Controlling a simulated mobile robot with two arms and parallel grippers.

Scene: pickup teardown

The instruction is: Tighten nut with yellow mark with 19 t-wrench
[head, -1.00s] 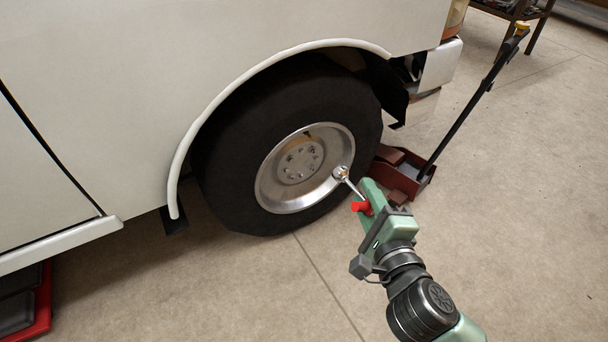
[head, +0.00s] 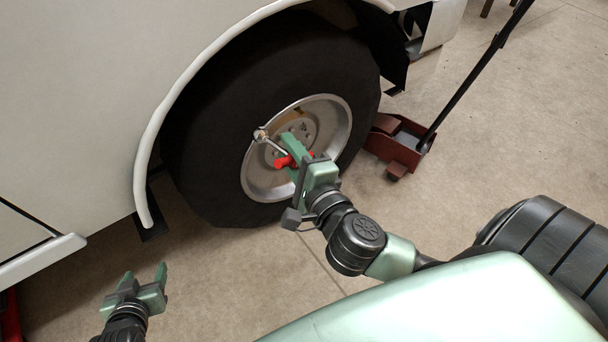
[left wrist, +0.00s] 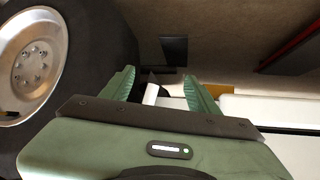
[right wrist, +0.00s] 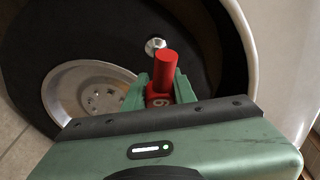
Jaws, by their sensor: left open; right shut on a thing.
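My right gripper (head: 296,150) is shut on the red-handled t-wrench (head: 281,162) in front of the wheel. Its chrome socket end (head: 261,135) sticks out up and left, over the rim's left edge in the head view. In the right wrist view the red handle (right wrist: 166,70) stands between the fingers, with the chrome socket (right wrist: 155,45) beyond it. The wheel hub (head: 312,131) is partly hidden by the gripper. Several nuts show on the hub in the left wrist view (left wrist: 35,65); I cannot make out a yellow mark. My left gripper (head: 140,284) is open and empty, low at the left.
The black tire (head: 205,160) sits under the white vehicle's fender (head: 150,150). A red floor jack (head: 396,150) with a long black handle (head: 475,80) stands right of the wheel. Bare floor (head: 205,270) lies in front. A red thing (head: 10,320) shows at the lower left edge.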

